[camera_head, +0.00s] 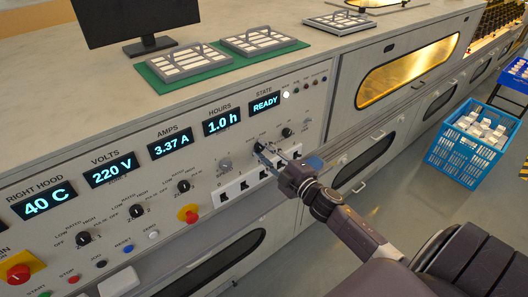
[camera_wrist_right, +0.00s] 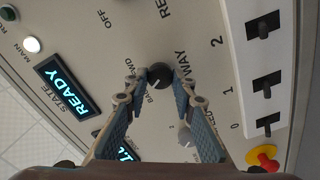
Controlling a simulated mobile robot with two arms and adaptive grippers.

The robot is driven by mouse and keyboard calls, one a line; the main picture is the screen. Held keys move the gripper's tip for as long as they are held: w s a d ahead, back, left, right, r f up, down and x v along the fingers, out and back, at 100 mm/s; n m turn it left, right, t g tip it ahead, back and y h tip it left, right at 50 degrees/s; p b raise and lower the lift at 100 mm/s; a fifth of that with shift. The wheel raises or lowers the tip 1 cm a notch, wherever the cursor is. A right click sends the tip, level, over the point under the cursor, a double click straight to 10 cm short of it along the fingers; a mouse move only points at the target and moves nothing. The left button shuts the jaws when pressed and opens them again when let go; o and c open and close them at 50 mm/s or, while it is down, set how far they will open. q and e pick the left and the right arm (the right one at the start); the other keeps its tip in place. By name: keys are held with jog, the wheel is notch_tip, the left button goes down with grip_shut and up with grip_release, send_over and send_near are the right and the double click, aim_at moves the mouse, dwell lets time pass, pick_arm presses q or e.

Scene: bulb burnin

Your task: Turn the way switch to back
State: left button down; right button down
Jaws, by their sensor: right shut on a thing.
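The way switch is a small black knob (camera_head: 259,147) on the sloping front panel, below the READY display; it also shows in the right wrist view (camera_wrist_right: 158,73), with the word WAY beside it and a BACK label near the fingers. My right gripper (camera_head: 268,153) reaches it from the lower right. In the wrist view the fingertips of the right gripper (camera_wrist_right: 160,80) are closed in on the knob, one on each side. The fingers partly hide the knob and its labels, so its exact setting is unclear. My left gripper is not in view.
A grey knob (camera_head: 225,163) and a red emergency button (camera_head: 188,214) are to the left. Trays of bars (camera_head: 258,40) rest on the bench top. A blue crate (camera_head: 468,147) stands on the floor.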

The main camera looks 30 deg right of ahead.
dwell(0.4)
jog(key=c, duration=1.6)
grip_release()
jog(key=shift+s, duration=0.15)
jog(key=s, duration=0.8)
jog(key=s+d, duration=0.1)
jog(key=s, duration=0.2)
jog(key=shift+s, duration=0.4)
jog(key=shift+f, duration=0.1)
